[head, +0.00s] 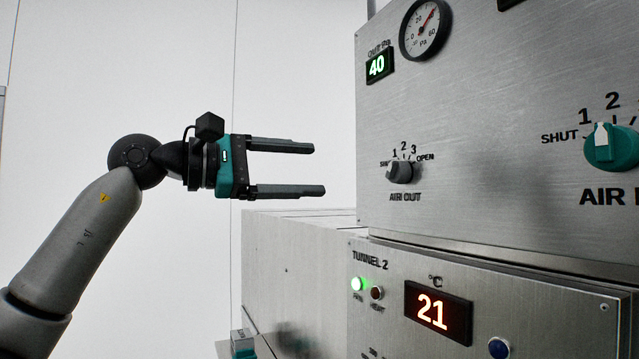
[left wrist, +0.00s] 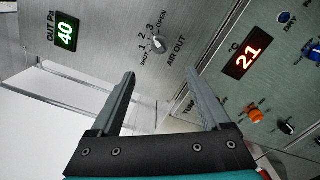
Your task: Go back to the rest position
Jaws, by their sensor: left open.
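My left gripper (head: 318,169) is raised at the left of the panel in the head view, its arm coming in from the lower left. Its two fingers are parallel and apart, with nothing between them. My right gripper is in neither view.
The metal panel (head: 480,130) carries a round gauge (head: 425,28), a green "40" display (head: 376,66) and a teal knob (head: 610,148). Below, the TUNNEL 2 panel has a red "21" display (head: 438,313) and a lit green lamp (head: 357,284). Space around the gripper is free.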

